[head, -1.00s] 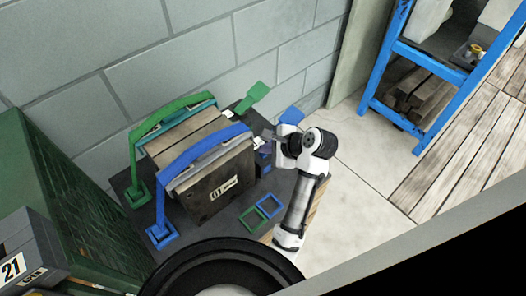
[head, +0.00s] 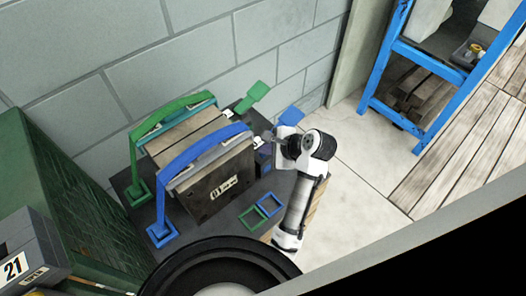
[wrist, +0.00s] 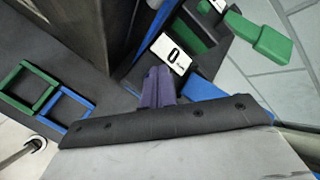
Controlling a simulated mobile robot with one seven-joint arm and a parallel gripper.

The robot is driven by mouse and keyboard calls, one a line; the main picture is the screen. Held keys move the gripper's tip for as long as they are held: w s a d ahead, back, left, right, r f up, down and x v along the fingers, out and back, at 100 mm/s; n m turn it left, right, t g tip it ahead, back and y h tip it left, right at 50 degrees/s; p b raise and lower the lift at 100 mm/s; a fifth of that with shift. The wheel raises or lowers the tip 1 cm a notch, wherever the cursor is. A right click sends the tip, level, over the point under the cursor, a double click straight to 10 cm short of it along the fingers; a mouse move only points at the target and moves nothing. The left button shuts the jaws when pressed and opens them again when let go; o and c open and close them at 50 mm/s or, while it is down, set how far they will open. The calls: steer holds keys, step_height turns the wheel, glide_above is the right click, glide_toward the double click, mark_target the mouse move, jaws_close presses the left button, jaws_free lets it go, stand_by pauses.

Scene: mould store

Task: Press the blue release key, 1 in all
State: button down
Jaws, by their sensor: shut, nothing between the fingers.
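A dark mould block (head: 215,190) with a plate numbered 01 stands on a dark table. A green strap-like bar (head: 165,115) and a blue one (head: 205,150) arch over it. A blue paddle (head: 291,115) shows just above my arm; blue also shows beside the wrist (wrist: 207,92), partly hidden by it. Which blue part is the release key I cannot tell for sure. My gripper's purple fingers (wrist: 157,84) are shut and empty, pointing at a label marked 0 (wrist: 171,52) with blue edging. Contact is not clear. In the head view my wrist hides most of this spot.
A green paddle (head: 255,96) stands behind the block. Green (head: 251,219) and blue (head: 269,204) square frames lie on the table in front. A wall is close behind. A green crate (head: 60,200) is at left, a blue rack (head: 425,70) at right.

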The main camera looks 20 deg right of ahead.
stand_by(0.3)
steer(key=shift+r+p, duration=0.9)
steer(key=shift+p, duration=0.55)
step_height(320, 180, up, 5)
steer(key=p, duration=0.6)
stand_by(0.3)
